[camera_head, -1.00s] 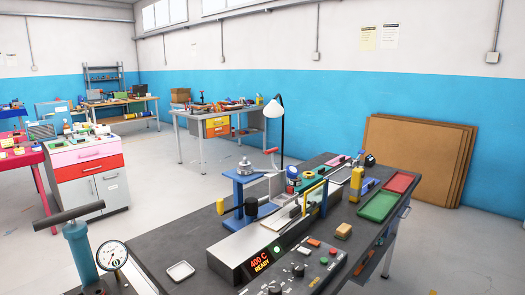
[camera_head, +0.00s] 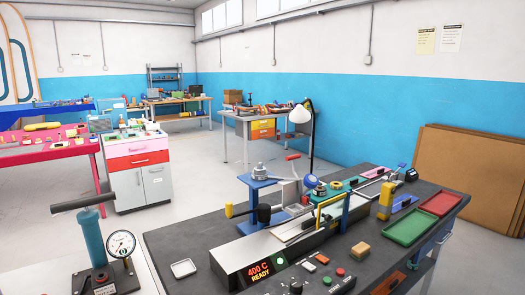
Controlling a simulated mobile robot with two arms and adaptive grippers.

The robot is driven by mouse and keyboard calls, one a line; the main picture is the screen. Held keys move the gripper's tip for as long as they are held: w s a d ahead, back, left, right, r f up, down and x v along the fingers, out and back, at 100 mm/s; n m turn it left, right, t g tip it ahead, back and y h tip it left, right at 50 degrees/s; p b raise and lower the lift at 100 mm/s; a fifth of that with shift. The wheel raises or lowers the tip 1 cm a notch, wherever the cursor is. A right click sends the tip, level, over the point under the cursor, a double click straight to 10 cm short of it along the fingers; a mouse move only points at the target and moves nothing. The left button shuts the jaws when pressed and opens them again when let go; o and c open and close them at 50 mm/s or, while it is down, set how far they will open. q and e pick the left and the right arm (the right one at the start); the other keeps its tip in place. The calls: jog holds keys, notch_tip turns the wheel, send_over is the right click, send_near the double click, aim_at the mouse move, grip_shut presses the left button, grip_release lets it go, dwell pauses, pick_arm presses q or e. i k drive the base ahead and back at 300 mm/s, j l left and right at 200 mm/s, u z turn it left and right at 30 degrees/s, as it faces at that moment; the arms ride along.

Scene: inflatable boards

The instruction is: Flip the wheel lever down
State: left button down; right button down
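A machine with a lit display (camera_head: 260,270) reading "400 C READY" stands on the dark workbench (camera_head: 185,235). At its back is a blue stand (camera_head: 259,187) with a grey round part (camera_head: 259,171) on top. A lever with a red grip (camera_head: 293,157) sticks up beside it. A yellow-ended handle (camera_head: 229,210) with a black block (camera_head: 263,213) lies in front of the stand. I cannot tell which of these is the wheel lever. Neither of my grippers is in view.
A hand pump with a gauge (camera_head: 121,244) stands at the front left. A white dish (camera_head: 183,268), a tan block (camera_head: 361,249) and green (camera_head: 405,227) and red (camera_head: 441,203) trays lie on the bench.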

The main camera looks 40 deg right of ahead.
aim_at(292, 159)
jog(key=k+l+u, duration=0.1)
jog(key=k+l, duration=0.2)
jog(key=l, duration=0.3)
jog(key=k+l+u, duration=0.1)
jog(key=k+l, duration=0.15)
jog(key=l, duration=0.3)
jog(key=k+l+u, duration=0.1)
jog(key=k+l, duration=0.25)
jog(key=l, duration=0.2)
jog(key=k+l, duration=0.3)
jog(key=l, duration=0.25)
jog(key=k+l+u, duration=0.15)
jog(key=k+l, duration=0.2)
jog(key=l, duration=0.15)
